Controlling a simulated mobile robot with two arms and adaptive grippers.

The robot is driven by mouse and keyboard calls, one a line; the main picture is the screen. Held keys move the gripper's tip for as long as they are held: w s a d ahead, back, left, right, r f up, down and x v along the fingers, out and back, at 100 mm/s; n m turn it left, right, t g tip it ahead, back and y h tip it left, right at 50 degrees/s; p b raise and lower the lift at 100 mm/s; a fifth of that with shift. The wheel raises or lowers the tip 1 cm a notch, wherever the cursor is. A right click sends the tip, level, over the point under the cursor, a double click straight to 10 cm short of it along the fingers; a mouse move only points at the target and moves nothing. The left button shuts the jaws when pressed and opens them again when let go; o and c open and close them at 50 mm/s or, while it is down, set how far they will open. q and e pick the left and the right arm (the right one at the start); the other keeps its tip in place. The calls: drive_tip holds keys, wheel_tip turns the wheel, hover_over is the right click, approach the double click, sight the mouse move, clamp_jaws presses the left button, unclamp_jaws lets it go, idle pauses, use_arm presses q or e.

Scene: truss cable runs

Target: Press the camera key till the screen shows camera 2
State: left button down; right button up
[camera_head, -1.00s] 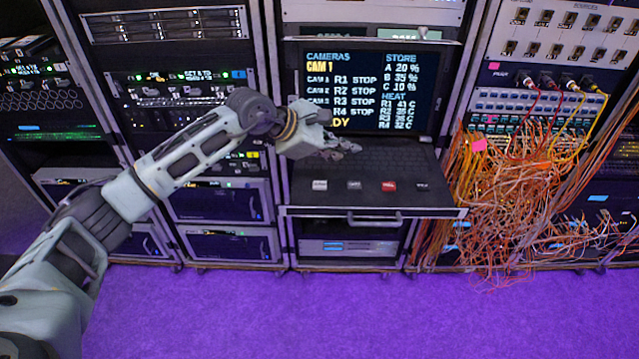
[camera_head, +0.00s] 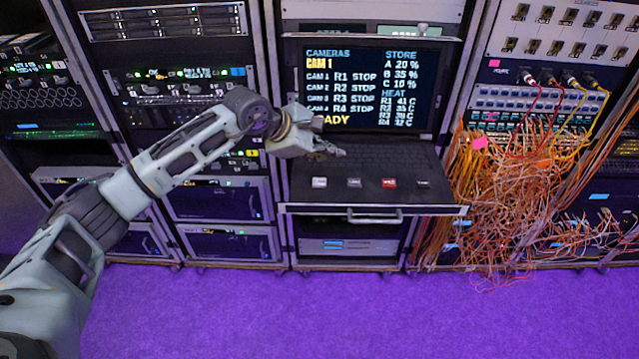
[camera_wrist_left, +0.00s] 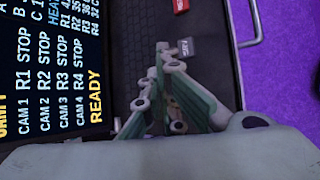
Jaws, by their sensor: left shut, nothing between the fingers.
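The screen (camera_head: 366,88) reads CAM 1 in yellow under CAMERAS, with rows CAM 1 to CAM 4 as R1 to R4 STOP and READY below. It also shows in the left wrist view (camera_wrist_left: 50,70). On the drawer below sit a white key (camera_head: 319,183), a grey key (camera_head: 354,183), a red key (camera_head: 389,184) and a black key (camera_head: 423,184). Their labels are too small to read in the head view. My left gripper (camera_head: 341,153) is shut and empty above the drawer, behind the white and grey keys. In the left wrist view, its fingertips (camera_wrist_left: 168,55) hide the white key.
The drawer has a front handle (camera_head: 374,216). A tangle of orange cables (camera_head: 525,200) hangs at the right, close to the drawer's edge. Equipment racks stand on both sides. The purple floor (camera_head: 350,310) in front is clear.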

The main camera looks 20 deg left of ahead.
use_arm(q)
drive_tip(key=b, duration=0.2)
hover_over(325, 185)
wheel_tip(325, 185, down, 5)
drive_tip(key=shift+r, duration=0.15)
drive_tip(key=shift+f+b, duration=0.6)
drive_tip(key=shift+b, duration=0.05)
drive_tip(key=shift+r, duration=0.1)
idle(0.5)
drive_tip(key=shift+f+b, duration=0.45)
drive_tip(key=shift+b, duration=0.1)
drive_tip(key=shift+f+b, duration=0.5)
drive_tip(key=shift+b, duration=0.05)
idle(0.5)
drive_tip(key=shift+r, duration=0.1)
drive_tip(key=shift+r+p, duration=0.3)
drive_tip(key=shift+r, duration=0.5)
